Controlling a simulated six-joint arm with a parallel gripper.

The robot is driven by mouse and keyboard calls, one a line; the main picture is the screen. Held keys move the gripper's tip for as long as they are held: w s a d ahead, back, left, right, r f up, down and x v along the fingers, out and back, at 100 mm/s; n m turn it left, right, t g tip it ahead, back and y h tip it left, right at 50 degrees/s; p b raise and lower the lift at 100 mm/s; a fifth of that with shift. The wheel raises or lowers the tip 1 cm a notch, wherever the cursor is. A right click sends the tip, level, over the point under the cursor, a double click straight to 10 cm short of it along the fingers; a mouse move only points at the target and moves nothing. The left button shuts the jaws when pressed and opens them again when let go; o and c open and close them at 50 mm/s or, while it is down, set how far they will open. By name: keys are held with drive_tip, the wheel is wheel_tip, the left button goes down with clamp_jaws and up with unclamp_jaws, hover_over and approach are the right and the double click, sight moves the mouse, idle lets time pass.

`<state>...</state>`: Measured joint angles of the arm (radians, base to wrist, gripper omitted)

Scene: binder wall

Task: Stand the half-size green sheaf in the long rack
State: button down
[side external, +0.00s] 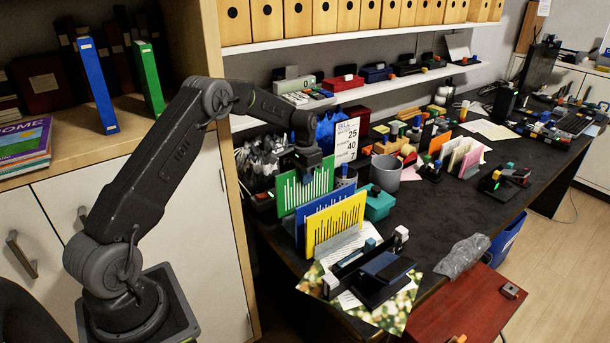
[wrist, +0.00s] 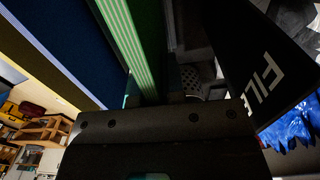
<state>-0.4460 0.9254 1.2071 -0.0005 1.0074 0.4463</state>
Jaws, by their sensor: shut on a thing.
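A green sheaf (side external: 306,186) with white bars stands upright on the desk's near left part, just below my gripper (side external: 309,165). In the wrist view the green sheaf (wrist: 142,50) rises edge-on from between the jaws of my gripper (wrist: 158,98), which is shut on it. A blue sheaf (side external: 312,210) and a yellow sheaf with dark bars (side external: 335,222) stand upright in front of it, close together. A dark blue face (wrist: 62,40) lies left of the green sheaf in the wrist view. The sheaves hide what holds their lower edges, so I cannot make out the long rack there.
A black panel marked FILE (wrist: 268,80) is close on the right in the wrist view. A grey cup (side external: 386,172) and a teal box (side external: 379,205) stand right of the sheaves. A black holder (side external: 380,278) is in front. Bare desk (side external: 430,215) lies further right.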

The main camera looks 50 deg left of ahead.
drive_tip(key=shift+f, duration=0.6)
drive_tip(key=shift+f, duration=0.2)
drive_tip(key=shift+f, duration=0.25)
idle(0.4)
drive_tip(key=shift+f, duration=0.75)
drive_tip(key=shift+f, duration=0.2)
drive_tip(key=shift+f, duration=0.25)
drive_tip(key=c, duration=1.1)
unclamp_jaws()
drive_tip(key=shift+c, duration=0.2)
